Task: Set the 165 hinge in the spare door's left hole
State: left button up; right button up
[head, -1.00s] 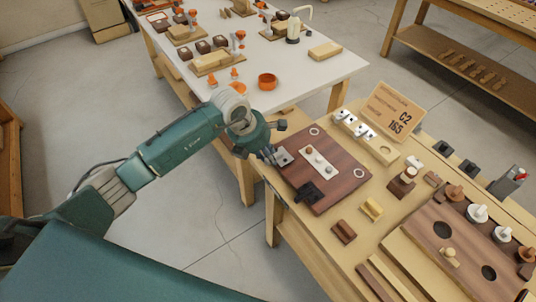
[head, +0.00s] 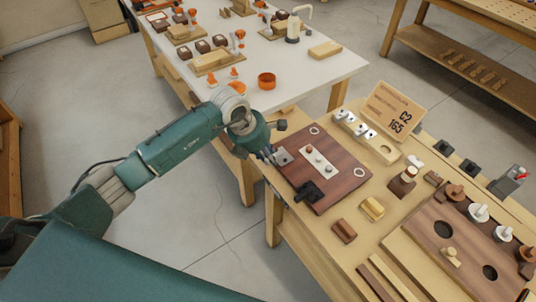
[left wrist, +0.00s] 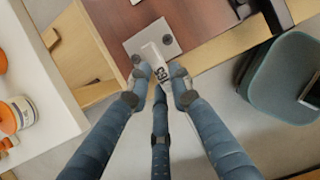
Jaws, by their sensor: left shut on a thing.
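My left gripper (head: 268,155) is at the left edge of a dark wood board on the bench. In the left wrist view its fingers (left wrist: 163,88) are shut on the 165 hinge (left wrist: 156,60), a pale arm marked 165 with a grey plate at its far end. The plate, with dark round spots, is over the board's edge (left wrist: 110,18); I cannot tell whether it touches. The plate also shows as a grey patch on the board (head: 335,185) in the head view. Whatever is under the plate is hidden. I cannot tell for sure which board is the spare door. My right gripper is out of view.
A white strip (head: 305,152), a black clamp-like part (head: 308,191) and white rings are on the board. A card (head: 392,110) reads C2 165 behind a hinge rack. A panel (head: 470,250) with two dark holes lies at right. A white table (head: 330,65) stands behind.

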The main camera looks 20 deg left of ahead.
pick_arm(q)
jog(key=shift+f+b, duration=0.45)
jog(key=shift+f, duration=0.1)
dwell(0.4)
jog(key=o, duration=1.3)
jog(key=shift+o, duration=0.2)
jog(key=shift+r, duration=0.1)
jog(key=shift+r+p, duration=2.3)
jog(key=shift+r, duration=1.35)
